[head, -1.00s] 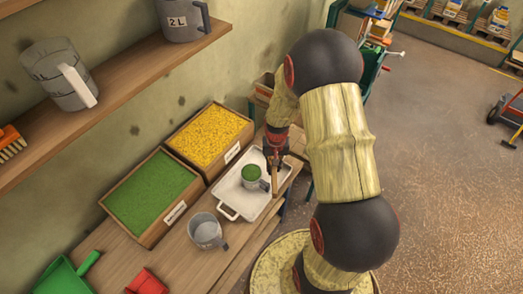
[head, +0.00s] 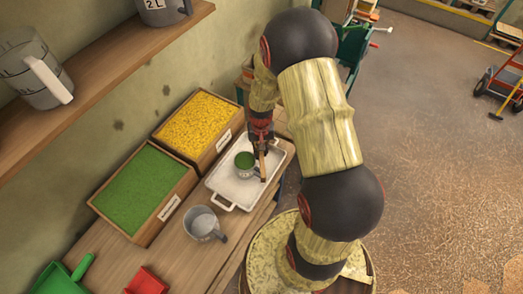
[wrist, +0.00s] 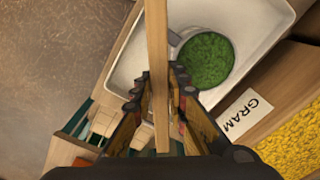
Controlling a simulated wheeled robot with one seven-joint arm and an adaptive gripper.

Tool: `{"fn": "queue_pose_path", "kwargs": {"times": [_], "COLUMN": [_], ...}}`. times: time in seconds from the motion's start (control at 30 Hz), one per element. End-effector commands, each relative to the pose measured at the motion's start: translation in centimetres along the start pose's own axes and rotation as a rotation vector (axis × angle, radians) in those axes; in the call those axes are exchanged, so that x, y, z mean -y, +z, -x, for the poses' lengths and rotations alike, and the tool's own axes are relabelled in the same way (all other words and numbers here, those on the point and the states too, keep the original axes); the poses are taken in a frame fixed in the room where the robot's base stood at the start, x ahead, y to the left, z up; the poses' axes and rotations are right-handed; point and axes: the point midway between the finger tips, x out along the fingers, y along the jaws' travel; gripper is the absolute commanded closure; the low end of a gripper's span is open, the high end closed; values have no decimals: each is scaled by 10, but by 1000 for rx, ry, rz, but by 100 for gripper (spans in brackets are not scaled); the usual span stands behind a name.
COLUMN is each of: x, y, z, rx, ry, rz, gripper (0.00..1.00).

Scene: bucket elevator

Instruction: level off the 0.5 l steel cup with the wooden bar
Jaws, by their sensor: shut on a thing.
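The steel cup (head: 245,172) stands upright in a white tray (head: 221,206), filled with green granules that also show in the wrist view (wrist: 206,60). My gripper (head: 262,146) is shut on the wooden bar (wrist: 157,50), also in the head view (head: 262,168). In the wrist view the bar runs between the fingers and out past the cup's handle side, left of the granules. In the head view it is just right of the cup, by the handle. I cannot tell whether bar and cup touch, or how level the granules are.
A wooden box of green granules (head: 145,190) and one of yellow granules (head: 197,122) stand left of the tray. A larger grey cup (head: 203,224) is in front, with a green scoop (head: 65,276) and red scoop (head: 146,281) beyond. A shelf (head: 110,75) hangs above.

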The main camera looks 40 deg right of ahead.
Motion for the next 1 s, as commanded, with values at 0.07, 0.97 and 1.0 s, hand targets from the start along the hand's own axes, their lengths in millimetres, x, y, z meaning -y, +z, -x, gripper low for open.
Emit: {"fn": "queue_pose_path", "kwargs": {"times": [0.07, 0.97, 1.0], "x": [1, 44, 47], "y": [0, 0, 0], "z": [-6, -11, -11], "rx": [0, 0, 0], "ry": [0, 0, 0], "rz": [0, 1, 2], "gripper": [100, 100, 100]}}
